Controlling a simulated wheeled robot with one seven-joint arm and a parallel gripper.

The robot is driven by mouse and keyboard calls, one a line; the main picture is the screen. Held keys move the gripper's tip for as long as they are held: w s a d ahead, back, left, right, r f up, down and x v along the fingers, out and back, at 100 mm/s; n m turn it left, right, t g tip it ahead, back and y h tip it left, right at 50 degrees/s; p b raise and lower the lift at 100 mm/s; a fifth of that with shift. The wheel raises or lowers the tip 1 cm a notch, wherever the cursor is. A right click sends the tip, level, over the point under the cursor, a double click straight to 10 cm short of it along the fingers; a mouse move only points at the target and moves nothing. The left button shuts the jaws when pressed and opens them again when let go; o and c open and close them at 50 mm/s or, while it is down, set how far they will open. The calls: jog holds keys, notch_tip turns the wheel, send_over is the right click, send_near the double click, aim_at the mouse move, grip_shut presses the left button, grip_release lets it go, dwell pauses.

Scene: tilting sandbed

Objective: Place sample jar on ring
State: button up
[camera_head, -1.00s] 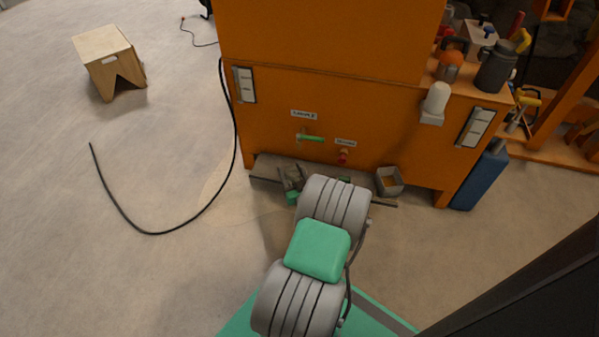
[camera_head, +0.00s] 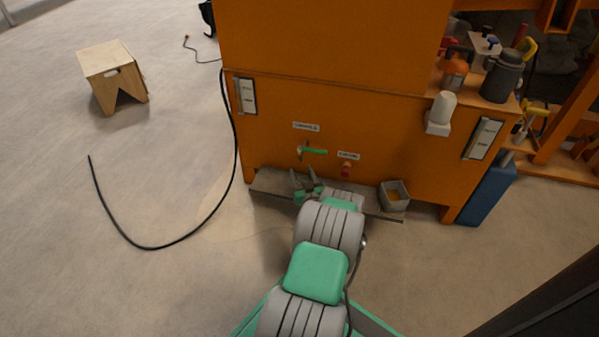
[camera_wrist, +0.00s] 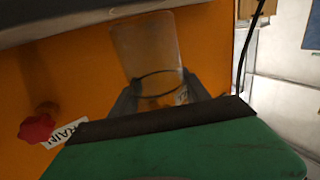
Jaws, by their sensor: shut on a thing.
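A clear jar (camera_wrist: 145,45) shows in the wrist view, upright to slightly tilted, between the two dark fingers of my gripper (camera_wrist: 160,100). The gripper is shut on it. A thin dark hoop (camera_wrist: 158,73) crosses the jar at the fingers; I cannot tell whether it is the ring or a band on the jar. In the head view my gripper (camera_head: 308,186) is low in front of the orange cabinet, above the grey ledge. My arm hides much of that area, and I cannot make out the jar there.
The orange cabinet (camera_head: 270,120) carries a green-handled valve (camera_head: 314,151) and a red knob (camera_head: 346,170), also in the wrist view (camera_wrist: 36,128). A grey bin (camera_head: 394,196) sits right on the ledge (camera_head: 270,183). A black hose (camera_head: 147,247) lies left; floor there is mostly free.

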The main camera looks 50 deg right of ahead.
jog(key=shift+w+d+f, duration=0.1)
jog(key=shift+w+d, duration=0.1)
jog(key=shift+w, duration=0.15)
jog(key=b+x, duration=0.2)
jog(key=x, duration=0.1)
jog(key=shift+w+d+f, duration=0.1)
jog(key=shift+w, duration=0.1)
jog(key=shift+f+b, duration=0.45)
jog(key=shift+f, duration=0.2)
jog(key=shift+d, duration=0.1)
jog(key=shift+c, duration=0.6)
jog(key=shift+r, duration=0.1)
jog(key=o, duration=1.5)
